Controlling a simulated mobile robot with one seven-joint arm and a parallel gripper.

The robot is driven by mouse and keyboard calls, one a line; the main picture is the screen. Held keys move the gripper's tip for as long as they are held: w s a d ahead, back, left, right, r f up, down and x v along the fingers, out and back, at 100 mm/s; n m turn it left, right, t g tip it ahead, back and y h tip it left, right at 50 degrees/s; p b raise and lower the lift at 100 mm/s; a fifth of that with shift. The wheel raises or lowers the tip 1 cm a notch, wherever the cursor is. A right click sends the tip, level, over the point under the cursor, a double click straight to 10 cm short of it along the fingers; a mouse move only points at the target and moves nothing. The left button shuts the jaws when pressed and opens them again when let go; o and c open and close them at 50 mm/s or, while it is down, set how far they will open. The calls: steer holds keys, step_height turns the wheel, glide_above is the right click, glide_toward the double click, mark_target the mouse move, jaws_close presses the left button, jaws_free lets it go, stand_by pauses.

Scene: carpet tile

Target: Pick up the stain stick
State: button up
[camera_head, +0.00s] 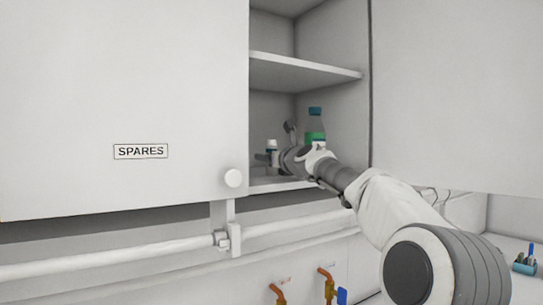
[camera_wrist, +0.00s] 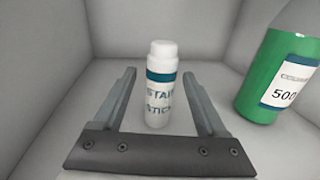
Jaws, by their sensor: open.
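The stain stick (camera_wrist: 159,90) is a small white cylinder with a white cap, a teal band and the words STAIN STICK. In the wrist view it stands upright inside the cupboard, between the fingers of my gripper (camera_wrist: 160,85). The fingers are open, one on each side, with a visible gap to it. In the head view my gripper (camera_head: 279,158) reaches into the open cupboard's lower compartment. A white-capped item shows there beside the gripper; my arm hides much of that spot.
A green bottle (camera_wrist: 268,85) with a white label stands close to the right of my gripper; it also shows in the head view (camera_head: 315,126). Cupboard walls enclose the space. A shelf (camera_head: 300,72) lies above. The SPARES door (camera_head: 130,100) is at the left.

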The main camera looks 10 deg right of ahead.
jaws_close()
stand_by(0.3)
steer(key=shift+r, duration=0.1)
